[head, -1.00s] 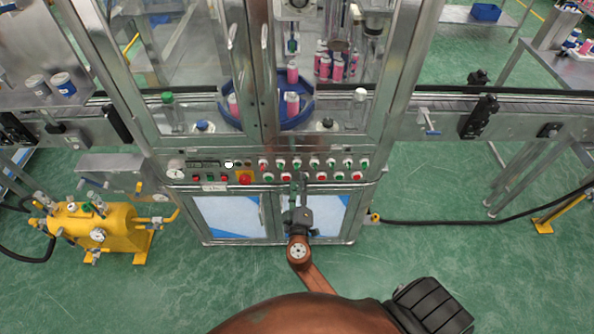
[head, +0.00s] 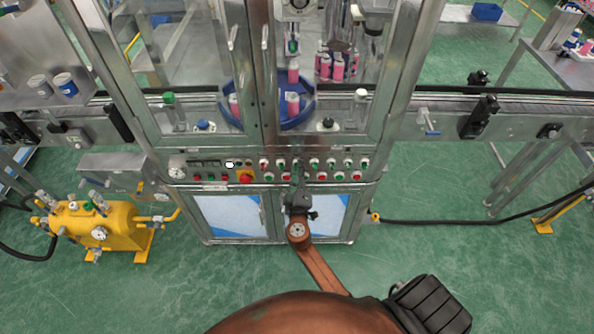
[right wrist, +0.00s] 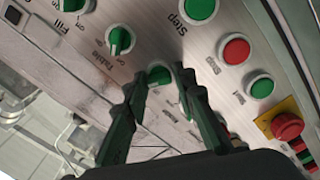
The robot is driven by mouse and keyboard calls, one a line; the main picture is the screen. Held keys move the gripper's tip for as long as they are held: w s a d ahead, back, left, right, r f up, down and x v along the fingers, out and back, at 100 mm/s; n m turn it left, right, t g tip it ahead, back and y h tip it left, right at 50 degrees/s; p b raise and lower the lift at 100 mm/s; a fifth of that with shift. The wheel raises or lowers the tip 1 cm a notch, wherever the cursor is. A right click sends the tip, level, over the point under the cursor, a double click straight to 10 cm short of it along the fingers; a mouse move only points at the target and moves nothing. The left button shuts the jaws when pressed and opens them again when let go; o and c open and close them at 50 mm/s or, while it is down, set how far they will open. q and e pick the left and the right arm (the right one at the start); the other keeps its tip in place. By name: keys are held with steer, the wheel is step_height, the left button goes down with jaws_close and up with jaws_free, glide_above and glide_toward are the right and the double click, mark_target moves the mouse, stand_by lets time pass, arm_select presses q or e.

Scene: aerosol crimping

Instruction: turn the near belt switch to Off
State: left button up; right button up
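The control panel (head: 215,172) on the front of the machine carries two rows of round buttons and switches. My right gripper (head: 299,172) is at the middle of this panel and hides part of it. In the right wrist view, the two dark green fingers (right wrist: 160,80) are apart, one on each side of a green rotary switch (right wrist: 157,74). The fingertips are very near this switch; contact is not clear. Its label is partly hidden and unreadable. Another green rotary switch (right wrist: 120,41) is beside it. My left gripper is not in view.
A red button (right wrist: 235,50) and a green button (right wrist: 261,87) are close to the right finger. A red emergency knob (right wrist: 287,126) on a yellow plate is farther right. Glass doors (head: 200,75) rise above the panel. A yellow tank (head: 95,225) stands at left.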

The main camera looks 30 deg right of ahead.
jaws_close()
steer(key=shift+a, duration=0.15)
steer(key=shift+n, duration=0.3)
steer(key=shift+n+p, duration=1)
steer(key=shift+n, duration=4.7)
steer(key=shift+f, duration=0.1)
